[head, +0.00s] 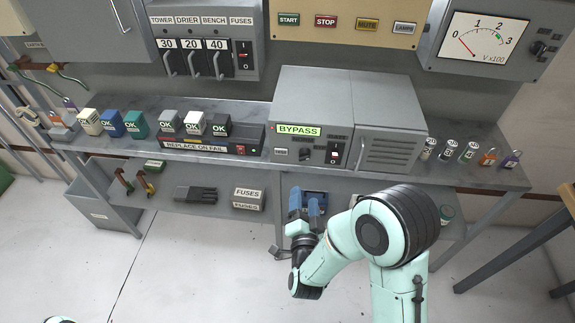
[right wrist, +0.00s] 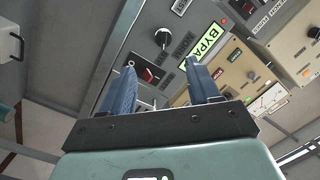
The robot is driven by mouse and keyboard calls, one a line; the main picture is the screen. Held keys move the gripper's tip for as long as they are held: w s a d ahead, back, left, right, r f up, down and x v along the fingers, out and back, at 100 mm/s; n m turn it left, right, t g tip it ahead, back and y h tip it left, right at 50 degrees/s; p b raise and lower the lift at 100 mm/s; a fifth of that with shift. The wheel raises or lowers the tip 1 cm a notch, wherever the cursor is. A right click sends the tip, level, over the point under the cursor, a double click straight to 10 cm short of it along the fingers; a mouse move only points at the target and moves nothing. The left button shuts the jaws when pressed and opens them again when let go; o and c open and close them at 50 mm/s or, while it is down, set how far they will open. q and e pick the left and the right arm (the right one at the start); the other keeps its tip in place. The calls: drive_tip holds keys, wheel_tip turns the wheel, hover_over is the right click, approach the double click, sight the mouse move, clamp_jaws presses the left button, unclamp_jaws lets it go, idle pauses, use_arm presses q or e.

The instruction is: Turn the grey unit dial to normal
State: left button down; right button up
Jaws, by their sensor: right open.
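The grey unit (head: 345,82) stands on the bench with a lit green BYPASS label (head: 299,131). Its black dial (head: 306,154) is on the front face below the label, left of a rocker switch (head: 335,153). My right gripper (head: 307,200) is open and empty, with blue fingers, below and in front of the unit, apart from the dial. It also shows in the right wrist view (right wrist: 160,78). My left gripper is not in view.
Coloured OK blocks (head: 193,123) and a REPLACE ON FAIL panel (head: 200,146) are left of the unit. Small cylinders (head: 450,149) and padlocks (head: 488,157) are to its right. A FUSES box (head: 248,199) sits on the lower shelf. The floor in front is clear.

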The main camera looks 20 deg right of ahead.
sight(304, 160)
drive_tip(key=x, duration=0.4)
drive_tip(key=p+x, duration=0.1)
drive_tip(key=x, duration=0.8)
drive_tip(key=shift+w+d+r, duration=0.15)
drive_tip(key=shift+r, duration=0.2)
drive_tip(key=c, duration=1)
